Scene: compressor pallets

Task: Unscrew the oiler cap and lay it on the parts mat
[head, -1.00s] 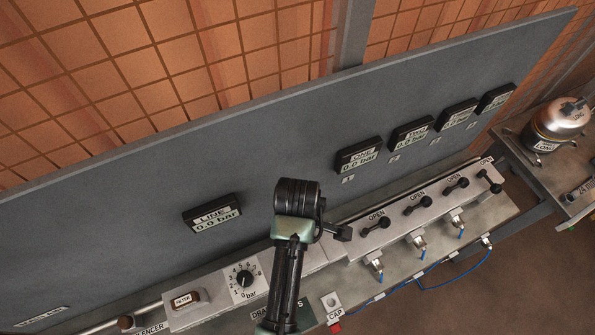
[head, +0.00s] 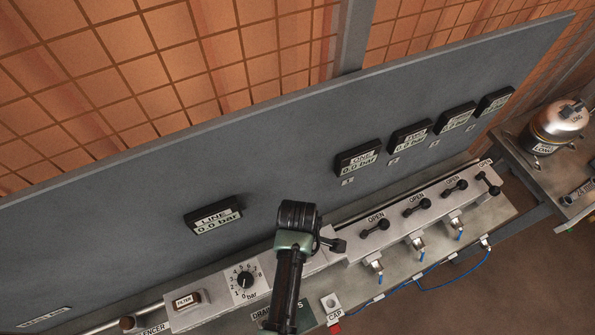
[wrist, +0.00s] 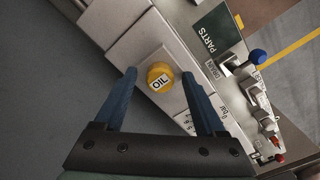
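The oiler cap (wrist: 160,76) is a yellow round cap labelled OIL, on a grey block of the panel in the wrist view. My gripper (wrist: 158,75) is open, with one blue finger to each side of the cap and apart from it. Whether the fingers are level with the cap or above it I cannot tell. The dark green parts mat (wrist: 220,37), lettered PARTS, lies on the bench beyond the block. In the head view my arm hides the cap, and the mat (head: 305,313) shows partly beside the arm.
A dial marked bar (head: 244,280) and a FILTER part (head: 187,300) stand left of my arm. A manifold (head: 425,210) with several black levers labelled OPEN runs to the right. A CAP fitting (head: 331,303) sits at the bench's front edge. A grey back panel (head: 280,150) rises behind.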

